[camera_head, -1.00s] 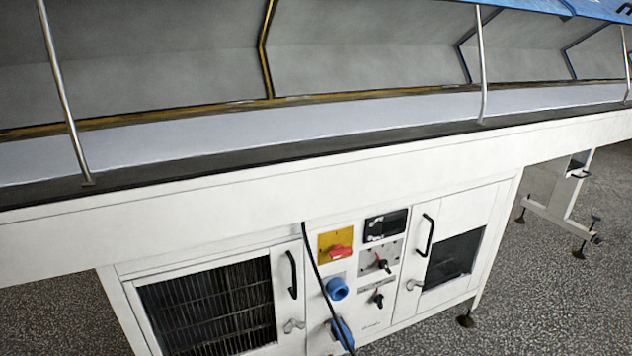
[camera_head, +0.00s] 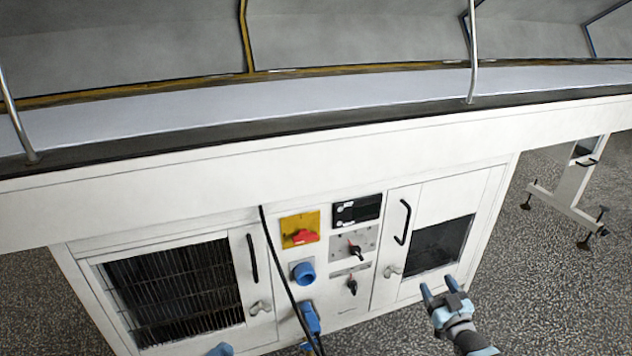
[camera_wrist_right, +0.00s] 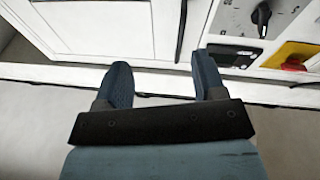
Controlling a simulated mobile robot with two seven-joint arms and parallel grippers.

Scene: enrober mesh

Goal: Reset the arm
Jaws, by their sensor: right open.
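My right gripper (camera_head: 438,287) shows at the lower right in the head view, in front of the right cabinet door of the white machine (camera_head: 345,148). Its two blue fingers are apart with nothing between them. The right wrist view shows the same open gripper (camera_wrist_right: 162,76), with the cabinet front beyond its fingertips. A small blue piece at the bottom edge of the head view, left of centre, may be the tip of my left gripper (camera_head: 220,349). Too little of it shows to tell its state.
The front panel has a yellow plate with a red switch (camera_head: 300,230), a black display (camera_head: 357,210), dark knobs and a blue socket (camera_head: 304,272). A black cable (camera_head: 283,270) hangs down. Door handles (camera_head: 403,222) stick out.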

